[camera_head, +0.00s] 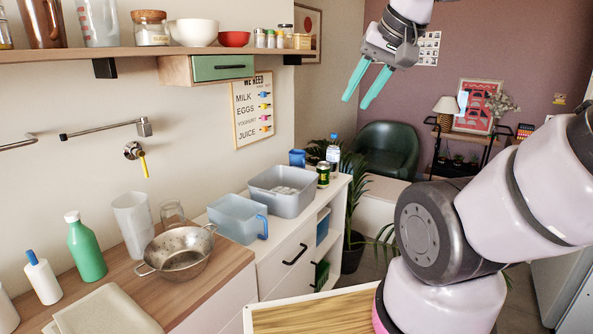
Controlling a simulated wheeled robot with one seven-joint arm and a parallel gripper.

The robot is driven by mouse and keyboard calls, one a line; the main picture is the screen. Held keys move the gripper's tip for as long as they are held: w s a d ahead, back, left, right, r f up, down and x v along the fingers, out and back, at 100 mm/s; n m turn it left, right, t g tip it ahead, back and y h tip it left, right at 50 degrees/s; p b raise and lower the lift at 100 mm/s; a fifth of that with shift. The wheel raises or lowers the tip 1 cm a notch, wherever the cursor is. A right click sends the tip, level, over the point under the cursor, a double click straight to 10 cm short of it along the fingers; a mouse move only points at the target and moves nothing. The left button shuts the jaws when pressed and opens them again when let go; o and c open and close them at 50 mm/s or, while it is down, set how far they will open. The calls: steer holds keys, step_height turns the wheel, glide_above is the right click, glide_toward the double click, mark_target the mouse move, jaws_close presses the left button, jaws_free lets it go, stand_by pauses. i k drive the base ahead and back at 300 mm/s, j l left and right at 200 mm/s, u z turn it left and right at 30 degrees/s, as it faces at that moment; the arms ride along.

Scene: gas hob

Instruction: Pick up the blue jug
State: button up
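The blue jug (236,226) is a wide, translucent pale-blue vessel with a brighter blue handle on its right side. It stands upright on the white cabinet top, in front of a grey-blue basin. My gripper (357,101) is at the upper middle of the view, in the air, well above and to the right of the jug. Its two teal fingers point down and left. They are apart with nothing between them.
A steel colander (178,252) and a clear glass (172,214) stand left of the jug. The grey-blue basin (284,192) is behind it, with a blue mug (297,158), a can (323,174) and a bottle (333,154). A loaded shelf (130,54) overhangs the left side.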

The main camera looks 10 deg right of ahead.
mark_target(296, 157)
steer(key=i+l+u, duration=0.15)
steer(key=u, duration=0.55)
steer(key=i+l+u, duration=0.2)
steer(key=l, duration=0.3)
steer(key=i+l+u, duration=0.1)
steer(key=l+u, duration=0.15)
steer(key=l, duration=0.25)
steer(key=l+u, duration=0.2)
steer(key=l, duration=0.3)
steer(key=i+l, duration=0.1)
steer(key=l, duration=0.5)
steer(key=i+l, duration=0.1)
steer(key=l, duration=0.45)
steer(key=i+l+u, duration=0.1)
steer(key=l, duration=0.5)
